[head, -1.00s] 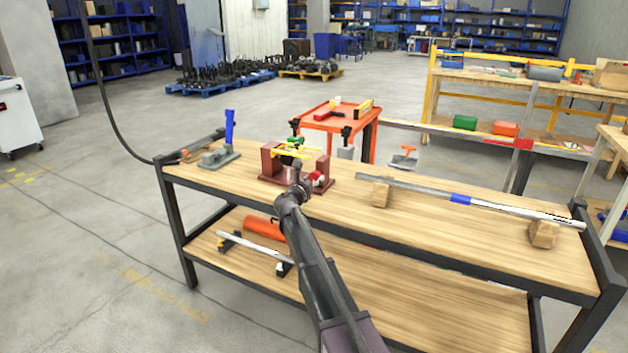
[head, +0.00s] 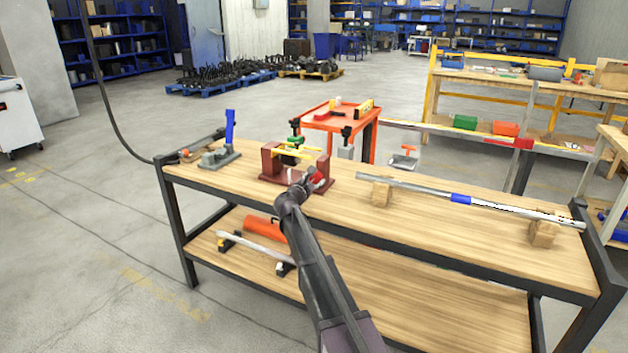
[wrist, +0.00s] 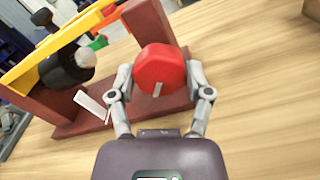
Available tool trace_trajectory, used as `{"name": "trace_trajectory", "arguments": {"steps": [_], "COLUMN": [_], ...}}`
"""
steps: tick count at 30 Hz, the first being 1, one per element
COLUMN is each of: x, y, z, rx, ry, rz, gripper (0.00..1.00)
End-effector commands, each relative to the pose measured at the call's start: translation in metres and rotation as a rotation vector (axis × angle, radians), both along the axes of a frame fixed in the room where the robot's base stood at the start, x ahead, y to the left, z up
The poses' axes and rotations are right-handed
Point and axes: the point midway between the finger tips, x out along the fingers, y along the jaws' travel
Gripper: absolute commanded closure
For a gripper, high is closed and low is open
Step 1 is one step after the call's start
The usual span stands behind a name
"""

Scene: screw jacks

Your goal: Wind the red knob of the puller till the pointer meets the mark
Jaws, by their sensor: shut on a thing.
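The red knob (wrist: 159,68) sits at the near face of the puller's dark red upright, with a small pale line on its front. My gripper (wrist: 160,88) has its two fingers against both sides of the knob and is shut on it. In the head view my gripper (head: 310,184) is at the right end of the puller (head: 270,160), partly covering the knob (head: 318,178). The puller has a dark red frame and a yellow bar (wrist: 55,50). A white plate-like piece (wrist: 93,104) stands by its base. I cannot clearly make out the pointer or the mark.
The puller stands on a wooden bench top (head: 420,230). To its left is a grey device with a blue handle (head: 230,125). To its right a long metal bar (head: 480,203) rests on wooden blocks. An orange cart (head: 340,118) stands behind.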

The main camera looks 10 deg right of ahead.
Motion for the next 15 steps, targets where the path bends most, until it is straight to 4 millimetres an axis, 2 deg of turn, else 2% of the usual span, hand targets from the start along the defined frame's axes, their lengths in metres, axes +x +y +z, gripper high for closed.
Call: {"name": "trace_trajectory", "arguments": {"steps": [9, 15], "x": [0.0029, 0.0025], "y": [-0.0010, -0.0003], "z": [0.0008, 0.0004], "rx": [0.155, 0.179], "ry": [-0.115, -0.131], "rz": [0.001, 0.002], "gripper": [0.81, 0.81]}}
